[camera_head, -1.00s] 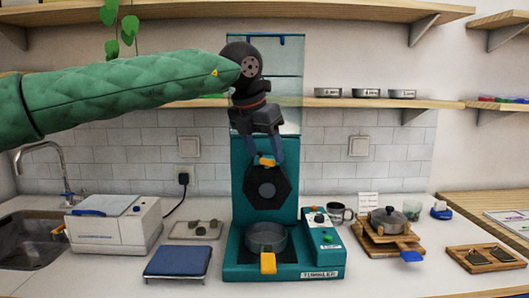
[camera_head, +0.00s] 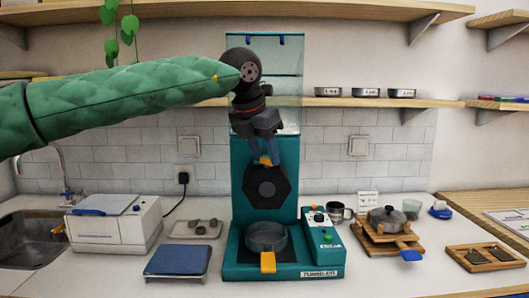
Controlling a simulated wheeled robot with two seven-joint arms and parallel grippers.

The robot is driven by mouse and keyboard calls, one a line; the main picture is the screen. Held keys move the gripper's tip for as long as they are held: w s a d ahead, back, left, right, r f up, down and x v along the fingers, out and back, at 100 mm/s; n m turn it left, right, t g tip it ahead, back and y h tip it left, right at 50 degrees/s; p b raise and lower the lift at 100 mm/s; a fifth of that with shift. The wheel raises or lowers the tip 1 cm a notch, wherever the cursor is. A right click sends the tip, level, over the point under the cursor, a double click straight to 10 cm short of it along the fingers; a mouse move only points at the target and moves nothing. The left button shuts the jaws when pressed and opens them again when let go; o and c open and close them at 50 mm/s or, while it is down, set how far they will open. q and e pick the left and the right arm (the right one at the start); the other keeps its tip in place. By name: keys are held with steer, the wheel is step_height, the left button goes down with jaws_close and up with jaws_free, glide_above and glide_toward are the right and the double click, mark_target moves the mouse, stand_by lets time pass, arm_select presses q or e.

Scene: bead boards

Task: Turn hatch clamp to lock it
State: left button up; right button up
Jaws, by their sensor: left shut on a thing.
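A teal machine (camera_head: 238,190) stands upright on the counter with a black hexagonal hatch (camera_head: 266,188) on its front panel. A small orange clamp (camera_head: 265,161) sits at the hatch's top edge. My left gripper (camera_head: 267,158) points down from above, its two blue-grey fingers shut on the orange clamp. The fingers partly hide the clamp, so its exact angle is hard to tell. My right gripper is not in view.
A grey round pan (camera_head: 266,238) with an orange handle (camera_head: 268,262) sits on the machine's base below the hatch. A control box (camera_head: 322,243) stands at its right, a blue-topped scale (camera_head: 178,260) at its left. A wooden shelf (camera_head: 345,102) runs behind my arm.

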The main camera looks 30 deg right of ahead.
arm_select(q)
steer(key=m, duration=0.2)
steer(key=m+g+p, duration=0.1)
steer(key=shift+w+r+m+g, duration=0.1)
steer(key=shift+w+m+g, duration=0.1)
steer(key=shift+m+g, duration=0.15)
steer(key=m+g+p, duration=0.1)
steer(key=m, duration=0.1)
steer(key=m+p, duration=0.1)
steer(key=m, duration=0.2)
steer(key=shift+w+m+g, duration=0.2)
steer(key=shift+m+g, duration=0.15)
steer(key=o, duration=1)
steer(key=shift+y, duration=0.3)
steer(key=v, duration=0.7)
steer(key=shift+w+r, duration=0.2)
steer(key=shift+r, duration=0.05)
